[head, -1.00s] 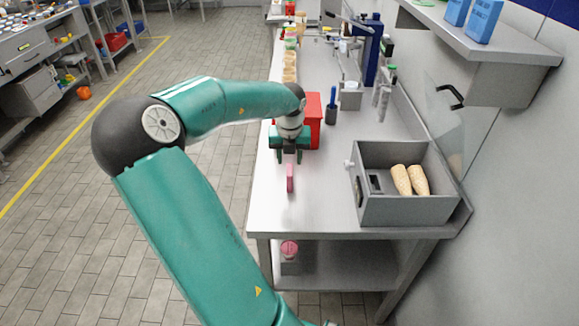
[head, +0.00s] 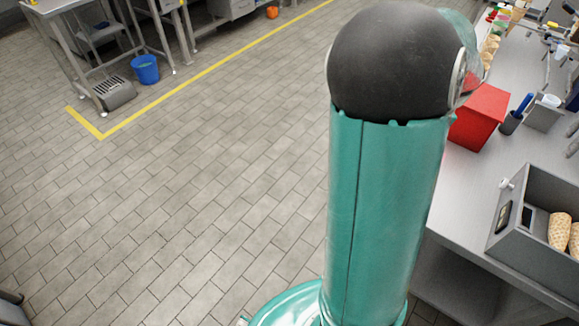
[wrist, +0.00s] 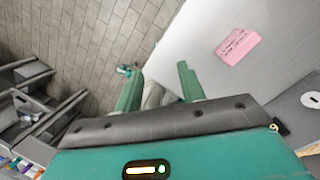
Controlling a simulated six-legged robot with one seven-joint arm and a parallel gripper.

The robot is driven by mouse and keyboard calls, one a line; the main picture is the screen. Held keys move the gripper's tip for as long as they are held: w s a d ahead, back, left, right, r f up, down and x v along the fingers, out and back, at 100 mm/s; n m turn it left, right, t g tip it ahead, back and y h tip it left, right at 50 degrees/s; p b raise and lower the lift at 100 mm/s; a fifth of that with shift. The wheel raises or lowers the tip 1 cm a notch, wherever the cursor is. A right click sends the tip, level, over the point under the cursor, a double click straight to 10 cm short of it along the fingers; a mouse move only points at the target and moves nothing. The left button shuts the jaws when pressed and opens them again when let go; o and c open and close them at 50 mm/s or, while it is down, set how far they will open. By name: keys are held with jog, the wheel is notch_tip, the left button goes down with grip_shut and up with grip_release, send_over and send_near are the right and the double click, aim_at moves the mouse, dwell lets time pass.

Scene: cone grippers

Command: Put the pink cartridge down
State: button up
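The pink cartridge (wrist: 238,45) lies on the grey tabletop (wrist: 200,40) in the wrist view, with dark print on its upper face. My gripper (wrist: 160,84) shows there with its two green fingers apart. Nothing is held between them. The cartridge is to the right of the fingers and beyond their tips, not touching them. In the head view, neither the cartridge nor the gripper shows; my arm fills the middle of that picture.
On the bench in the head view are a red box (head: 480,117), a blue-handled tool in a dark cup (head: 510,122) and a grey bin (head: 548,268) with cones (head: 560,231). The tiled floor (head: 200,220) to the left is open. A blue bucket (head: 145,69) stands farther back.

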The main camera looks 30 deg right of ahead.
jog(key=w+a+r+n+t+y, duration=0.1)
jog(key=w+a+r+n, duration=0.15)
jog(key=a+n, duration=0.8)
jog(key=w+a+r+n+y, duration=0.1)
jog(key=a+r+n, duration=0.2)
jog(key=a+n, duration=0.7)
jog(key=s+a+r+n+t+h, duration=0.1)
jog(key=s+a+r+n, duration=0.1)
jog(key=a+n, duration=0.6)
jog(key=s+a+r+n+t+h, duration=0.1)
jog(key=s+a+n, duration=0.3)
jog(key=a+n, duration=0.4)
jog(key=r+n, duration=0.1)
jog(key=n, duration=0.2)
jog(key=shift+s+r+h, duration=0.15)
jog(key=shift+r+h, duration=0.15)
jog(key=shift+h, duration=0.1)
jog(key=shift+d, duration=0.1)
